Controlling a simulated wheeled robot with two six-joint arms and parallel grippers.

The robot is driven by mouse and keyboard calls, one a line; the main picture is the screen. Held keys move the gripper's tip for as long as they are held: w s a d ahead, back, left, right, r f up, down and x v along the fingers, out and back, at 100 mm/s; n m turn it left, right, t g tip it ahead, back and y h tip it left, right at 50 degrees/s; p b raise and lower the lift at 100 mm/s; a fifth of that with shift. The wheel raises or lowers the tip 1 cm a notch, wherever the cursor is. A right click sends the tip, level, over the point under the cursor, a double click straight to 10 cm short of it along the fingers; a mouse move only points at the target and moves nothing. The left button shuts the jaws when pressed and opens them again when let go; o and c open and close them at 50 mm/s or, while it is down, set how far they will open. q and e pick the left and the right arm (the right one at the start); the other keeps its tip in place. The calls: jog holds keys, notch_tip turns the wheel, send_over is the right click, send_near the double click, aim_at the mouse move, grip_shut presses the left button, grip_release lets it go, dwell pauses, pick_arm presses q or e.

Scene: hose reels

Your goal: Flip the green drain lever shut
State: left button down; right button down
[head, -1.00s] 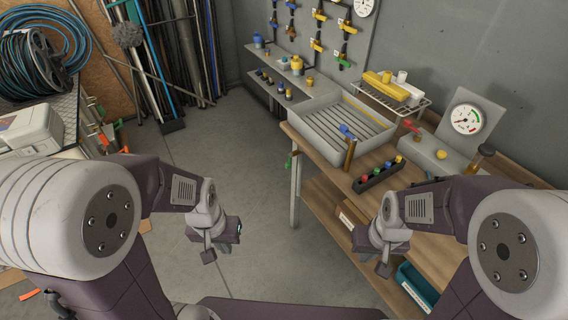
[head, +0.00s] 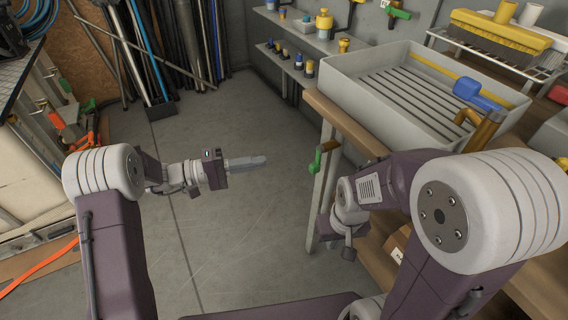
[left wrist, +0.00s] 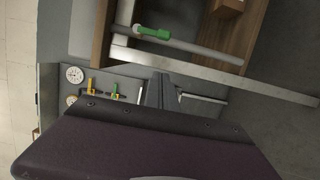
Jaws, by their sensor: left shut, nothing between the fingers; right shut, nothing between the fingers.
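The green drain lever (head: 317,158) is at the front left of the bench, beside its leg and below the grey tray (head: 345,88). Its handle slants downward in the head view. It also shows near the top of the left wrist view (left wrist: 152,33), close to a grey pipe (left wrist: 195,46). My left gripper (head: 262,161) is shut and empty, pointing right toward the lever with a clear gap between them. It also shows in the left wrist view (left wrist: 160,92). My right gripper (head: 336,243) is shut and empty, low in front of the bench.
Another green-handled valve (head: 399,14) is on the wall. The bench leg (head: 320,190) stands near the lever. Open floor (head: 240,225) lies around my left gripper. Clutter fills the left side.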

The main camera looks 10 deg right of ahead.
aim_at(316, 160)
pick_arm(q)
jog(key=shift+w+a+r, duration=0.1)
jog(key=shift+w+r, duration=0.05)
jog(key=shift+w, duration=0.1)
jog(key=s+d+b, duration=0.2)
jog(key=d+b, duration=0.2)
jog(key=d, duration=0.7)
jog(key=shift+s+d, duration=0.2)
jog(key=shift+s, duration=0.15)
